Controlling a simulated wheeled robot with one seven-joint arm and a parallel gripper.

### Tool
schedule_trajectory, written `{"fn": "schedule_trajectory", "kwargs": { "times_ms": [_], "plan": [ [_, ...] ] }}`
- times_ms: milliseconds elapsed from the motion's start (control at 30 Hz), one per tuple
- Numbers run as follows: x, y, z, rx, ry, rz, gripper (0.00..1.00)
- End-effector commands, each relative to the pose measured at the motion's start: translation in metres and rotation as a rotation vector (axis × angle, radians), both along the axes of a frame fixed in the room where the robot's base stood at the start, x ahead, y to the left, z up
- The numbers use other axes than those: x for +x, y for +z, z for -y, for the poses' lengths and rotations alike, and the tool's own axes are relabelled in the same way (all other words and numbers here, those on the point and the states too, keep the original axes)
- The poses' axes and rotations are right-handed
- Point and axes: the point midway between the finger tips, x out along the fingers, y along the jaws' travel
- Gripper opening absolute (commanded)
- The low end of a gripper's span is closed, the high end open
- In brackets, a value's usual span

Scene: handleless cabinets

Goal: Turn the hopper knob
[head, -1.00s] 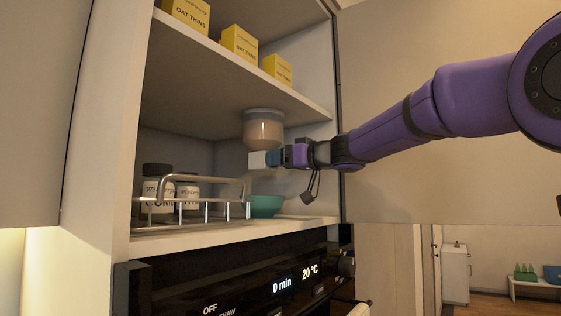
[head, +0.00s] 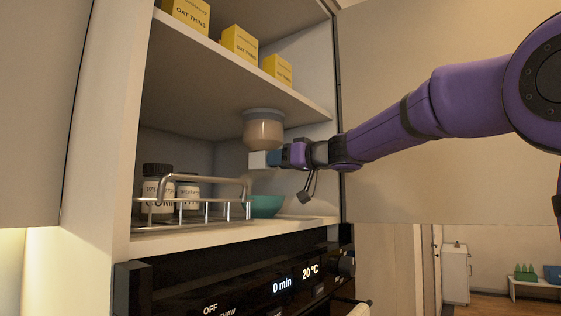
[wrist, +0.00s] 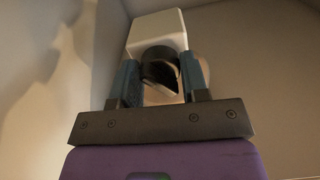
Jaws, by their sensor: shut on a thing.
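The hopper (head: 263,132) hangs under the upper shelf, a rounded container with tan contents and a grey top. A white block (head: 258,160) sits at its lower end, and this block also shows in the wrist view (wrist: 157,30). The dark round knob (wrist: 159,66) faces my gripper in the wrist view; in the head view it is hidden by the fingers. My gripper (wrist: 160,82) has its teal fingers on either side of the knob, shut on it. In the head view my gripper (head: 275,158) reaches the hopper from the right.
A teal bowl (head: 265,206) stands on the lower shelf below the hopper. A metal rail (head: 205,182) and labelled jars (head: 158,188) are to its left. Yellow boxes (head: 240,43) stand on the upper shelf (head: 240,75). An oven panel (head: 250,285) lies below.

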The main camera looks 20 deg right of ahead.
Motion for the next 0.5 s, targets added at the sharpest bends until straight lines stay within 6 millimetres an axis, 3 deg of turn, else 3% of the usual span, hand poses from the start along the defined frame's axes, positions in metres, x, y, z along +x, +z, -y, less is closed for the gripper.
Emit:
{"fn": "schedule_trajectory", "kwargs": {
  "times_ms": [500],
  "plan": [
    [-0.0003,-0.0002,-0.0001,0.301,-0.001,-0.219,0.18]
  ]
}}
